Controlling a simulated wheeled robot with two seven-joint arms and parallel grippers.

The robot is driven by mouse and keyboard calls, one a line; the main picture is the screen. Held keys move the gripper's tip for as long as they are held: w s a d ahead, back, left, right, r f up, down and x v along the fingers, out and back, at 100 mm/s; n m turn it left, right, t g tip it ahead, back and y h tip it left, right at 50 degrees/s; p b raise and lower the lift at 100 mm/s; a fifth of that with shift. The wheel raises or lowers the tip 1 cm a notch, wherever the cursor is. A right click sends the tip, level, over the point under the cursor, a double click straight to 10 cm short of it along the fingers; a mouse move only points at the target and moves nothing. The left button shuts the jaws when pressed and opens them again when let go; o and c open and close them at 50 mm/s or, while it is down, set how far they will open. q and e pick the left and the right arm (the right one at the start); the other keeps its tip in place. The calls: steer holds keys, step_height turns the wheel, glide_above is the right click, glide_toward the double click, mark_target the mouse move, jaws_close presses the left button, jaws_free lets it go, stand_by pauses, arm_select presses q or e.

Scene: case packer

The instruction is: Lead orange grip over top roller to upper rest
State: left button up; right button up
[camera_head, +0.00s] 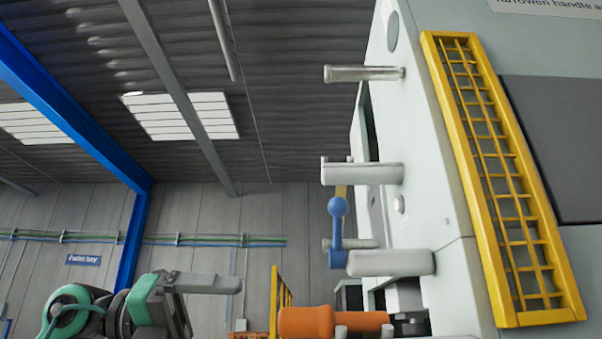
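The orange grip (322,321) lies level at the bottom edge of the view, beside the pale machine, with small grey pegs in front of its lower side. A metal roller (362,74) sticks out leftward from the machine face near the top. Below it a pale grey rest (362,174) with a small upright prong at its outer end juts out; I cannot tell for sure that it is the upper rest. My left gripper (236,284) is at the lower left, apart from the orange grip, its grey fingers pointing right; their gap is hidden. My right gripper is not in view.
A blue ball-ended lever (338,225) and another pale grey bar (390,263) stick out between the rest and the orange grip. A yellow mesh guard (575,300) is on the machine front. Left of the roller is open air.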

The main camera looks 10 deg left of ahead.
mark_target(279, 323)
arm_select(q)
steer(key=shift+w+d, duration=0.25)
steer(key=shift+d, duration=1.1)
steer(key=shift+w+d, duration=0.3)
steer(key=shift+d, duration=1.05)
steer(key=shift+w+d, duration=0.25)
steer(key=shift+d, duration=1.1)
steer(key=shift+w+d, duration=0.15)
steer(key=shift+d, duration=0.45)
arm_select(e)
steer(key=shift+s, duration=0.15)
arm_select(q)
steer(key=shift+d, duration=0.1)
steer(key=shift+c, duration=0.2)
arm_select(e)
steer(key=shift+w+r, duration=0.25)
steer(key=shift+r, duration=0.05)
arm_select(q)
steer(key=c, duration=1.1)
jaws_close()
